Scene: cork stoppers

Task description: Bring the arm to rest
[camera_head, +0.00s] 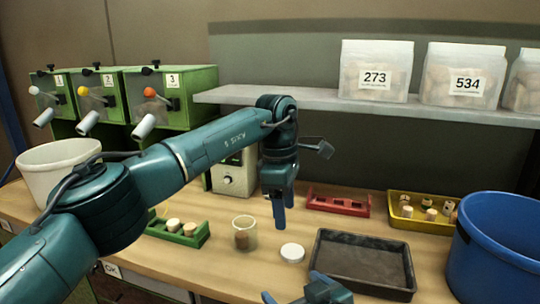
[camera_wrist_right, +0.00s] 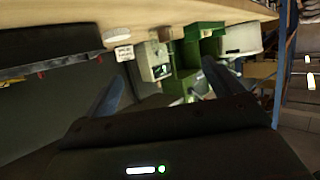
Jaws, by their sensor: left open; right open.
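My left arm reaches across the head view from the lower left. Its gripper (camera_head: 281,215) points down above the bench, beside a clear jar with a cork-coloured piece in it (camera_head: 243,236), and holds nothing that I can see. My right gripper (camera_head: 300,297) shows only partly at the bottom edge of the head view, in front of the black tray (camera_head: 360,262). In the right wrist view, the right gripper's fingers (camera_wrist_right: 160,88) are spread apart with nothing between them.
A white lid (camera_head: 292,252) lies near the jar. Around them are a green rack with corks (camera_head: 180,238), a red rack (camera_head: 338,206), a yellow tray with corks (camera_head: 405,224), a blue bucket (camera_head: 490,262) and a white bucket (camera_head: 40,180). A shelf (camera_head: 260,96) holds numbered bags.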

